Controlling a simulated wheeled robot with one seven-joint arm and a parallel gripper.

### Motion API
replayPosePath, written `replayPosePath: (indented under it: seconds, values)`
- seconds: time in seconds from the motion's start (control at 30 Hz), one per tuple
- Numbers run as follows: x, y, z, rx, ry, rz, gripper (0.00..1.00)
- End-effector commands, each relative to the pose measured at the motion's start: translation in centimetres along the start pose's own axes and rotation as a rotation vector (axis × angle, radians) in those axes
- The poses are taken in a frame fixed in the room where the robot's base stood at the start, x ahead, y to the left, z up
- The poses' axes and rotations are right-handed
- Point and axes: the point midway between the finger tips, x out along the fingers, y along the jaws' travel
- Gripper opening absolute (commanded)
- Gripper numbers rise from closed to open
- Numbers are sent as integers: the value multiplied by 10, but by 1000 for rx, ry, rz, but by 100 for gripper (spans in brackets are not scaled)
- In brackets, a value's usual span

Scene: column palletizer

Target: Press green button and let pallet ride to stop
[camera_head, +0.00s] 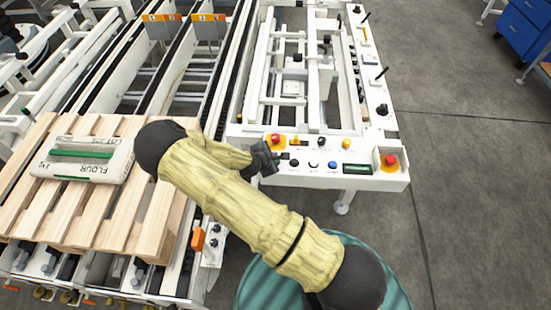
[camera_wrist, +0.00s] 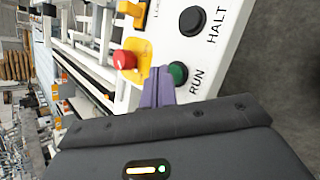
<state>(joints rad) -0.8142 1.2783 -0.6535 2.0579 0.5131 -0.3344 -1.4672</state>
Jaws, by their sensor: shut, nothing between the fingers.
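The green button (camera_wrist: 178,73), labelled RUN, sits on the white control panel in the wrist view. My gripper (camera_wrist: 158,84) is shut and empty, its purple fingertips right beside the green button; I cannot tell whether they touch it. In the head view my gripper (camera_head: 266,160) is over the panel's left front corner, and the green button is hidden there. The wooden pallet (camera_head: 62,222) lies on the conveyor at the left, bearing a white flour bag (camera_head: 78,170).
A black HALT button (camera_wrist: 191,21) and a red mushroom button (camera_wrist: 124,60) on a yellow base are close to the fingers. The panel (camera_head: 345,182) also carries a second red mushroom button (camera_head: 390,161) at right. Orange-fronted stops (camera_head: 162,27) stand on the conveyor beyond the pallet.

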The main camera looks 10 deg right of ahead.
Motion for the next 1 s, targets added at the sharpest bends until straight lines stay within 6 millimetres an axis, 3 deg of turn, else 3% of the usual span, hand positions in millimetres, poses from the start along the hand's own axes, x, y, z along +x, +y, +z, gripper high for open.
replayPosePath:
  seconds: [0.43, 1.0]
  values:
    - [-4, 4, 3, -1, 0, 1, 0]
    - [-36, 27, 26, 0, 0, 2, 0]
